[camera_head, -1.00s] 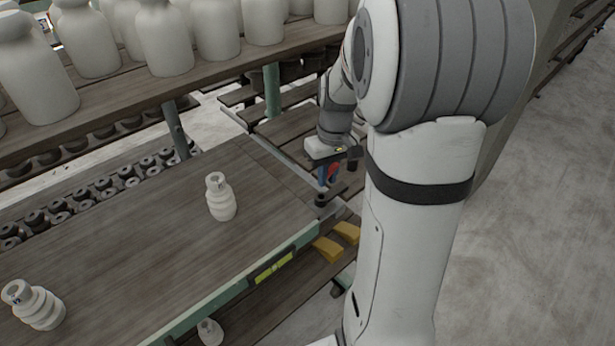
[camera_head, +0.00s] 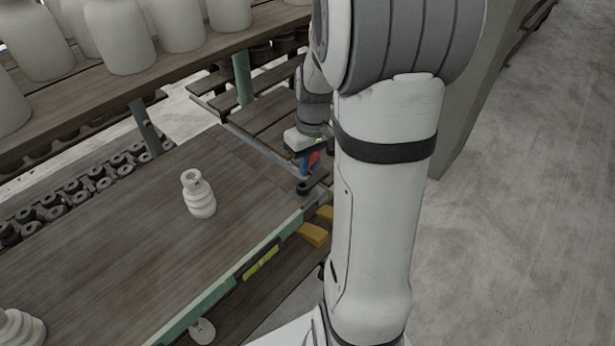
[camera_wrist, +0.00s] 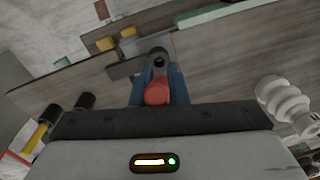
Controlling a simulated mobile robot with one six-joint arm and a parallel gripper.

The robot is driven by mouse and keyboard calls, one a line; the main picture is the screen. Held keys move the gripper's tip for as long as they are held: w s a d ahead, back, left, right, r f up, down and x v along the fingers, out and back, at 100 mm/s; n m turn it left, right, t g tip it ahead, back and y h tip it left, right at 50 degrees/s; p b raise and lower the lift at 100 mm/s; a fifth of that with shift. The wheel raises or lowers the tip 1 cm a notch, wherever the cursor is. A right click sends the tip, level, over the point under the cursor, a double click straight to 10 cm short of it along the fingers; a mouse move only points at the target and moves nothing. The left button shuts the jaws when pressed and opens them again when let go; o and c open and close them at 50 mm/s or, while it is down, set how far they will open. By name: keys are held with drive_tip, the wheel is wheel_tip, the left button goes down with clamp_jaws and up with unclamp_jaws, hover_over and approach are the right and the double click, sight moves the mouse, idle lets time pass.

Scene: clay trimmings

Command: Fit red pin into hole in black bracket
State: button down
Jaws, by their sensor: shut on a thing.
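The red pin (camera_wrist: 157,93) is held between the two blue fingers of my gripper (camera_wrist: 158,88) in the wrist view. In the head view the red pin (camera_head: 314,158) shows as a small red patch beside the blue fingers of my gripper (camera_head: 305,163). The black bracket (camera_head: 304,188) is at the right end of the wooden bench, just below the fingers. In the wrist view the bracket (camera_wrist: 157,53) has a rounded end with a dark hole, just past the pin. The pin's lower end is hidden, and I cannot tell whether it touches the bracket.
A white ribbed bottle (camera_head: 199,194) stands on the wooden bench (camera_head: 130,235), left of the bracket. Yellow blocks (camera_head: 313,233) lie below the bench edge. A shelf (camera_head: 120,85) with several white bottles is behind. The bench between is mostly clear.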

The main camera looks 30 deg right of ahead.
wheel_tip(320, 180, down, 5)
drive_tip(key=shift+r, duration=0.2)
drive_tip(key=c, duration=1.4)
unclamp_jaws()
drive_tip(key=shift+f, duration=0.1)
drive_tip(key=shift+f, duration=0.15)
drive_tip(key=r, duration=0.7)
drive_tip(key=shift+s+d+r+b, duration=0.1)
drive_tip(key=shift+s+r+b, duration=0.1)
drive_tip(key=shift+r+b, duration=0.2)
drive_tip(key=s+a+r+m+t, duration=0.1)
drive_tip(key=s+a+r+t, duration=0.2)
drive_tip(key=s+a, duration=0.9)
wheel_tip(320, 180, up, 3)
drive_tip(key=shift+s+r+h, duration=0.1)
drive_tip(key=shift+s+h, duration=0.1)
drive_tip(key=shift+h, duration=0.2)
